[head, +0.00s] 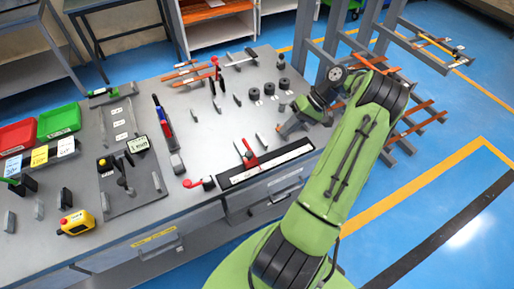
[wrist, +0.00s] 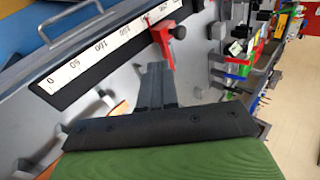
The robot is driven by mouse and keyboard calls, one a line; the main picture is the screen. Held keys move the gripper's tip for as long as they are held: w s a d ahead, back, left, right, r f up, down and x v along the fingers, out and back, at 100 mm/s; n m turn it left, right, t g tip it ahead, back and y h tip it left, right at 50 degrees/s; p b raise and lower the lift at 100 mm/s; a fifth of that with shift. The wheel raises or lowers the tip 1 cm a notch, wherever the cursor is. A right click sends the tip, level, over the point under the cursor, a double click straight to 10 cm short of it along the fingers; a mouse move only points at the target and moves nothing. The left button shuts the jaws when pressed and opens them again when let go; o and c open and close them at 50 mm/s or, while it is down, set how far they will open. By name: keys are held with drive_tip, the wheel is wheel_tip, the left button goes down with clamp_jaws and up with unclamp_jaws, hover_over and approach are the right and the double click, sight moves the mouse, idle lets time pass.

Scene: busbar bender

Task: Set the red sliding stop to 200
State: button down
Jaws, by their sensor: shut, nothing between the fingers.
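The red sliding stop (head: 248,158) sits on the long black-edged white scale (head: 285,158) at the bench's front edge. In the wrist view the stop (wrist: 162,44) is a red bar with a dark knob, crossing the scale's far part. The scale (wrist: 100,48) reads 0 at the lower left, then 50 and 100; the marks by the stop are too small to read surely. My gripper (head: 283,131) is above the bench, right of the stop. In the wrist view its fingers (wrist: 157,70) are together and empty, apparently apart from the stop.
A red-handled lever (head: 197,183) lies at the scale's left end. Small grey upright blocks and black round weights (head: 270,88) stand behind. Bench surface around the stop is partly clear.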

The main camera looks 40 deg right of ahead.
sight(247, 153)
drive_tip(key=b+x, duration=0.2)
drive_tip(key=x, duration=0.6)
drive_tip(key=shift+w+a, duration=0.3)
drive_tip(key=shift+a, duration=0.3)
drive_tip(key=shift+w+a, duration=0.3)
drive_tip(key=shift+a, duration=0.3)
drive_tip(key=shift+w+a+f, duration=0.1)
drive_tip(key=shift+w+a, duration=0.05)
drive_tip(key=shift+a, duration=0.15)
drive_tip(key=shift+w+a, duration=0.2)
drive_tip(key=shift+a, duration=0.3)
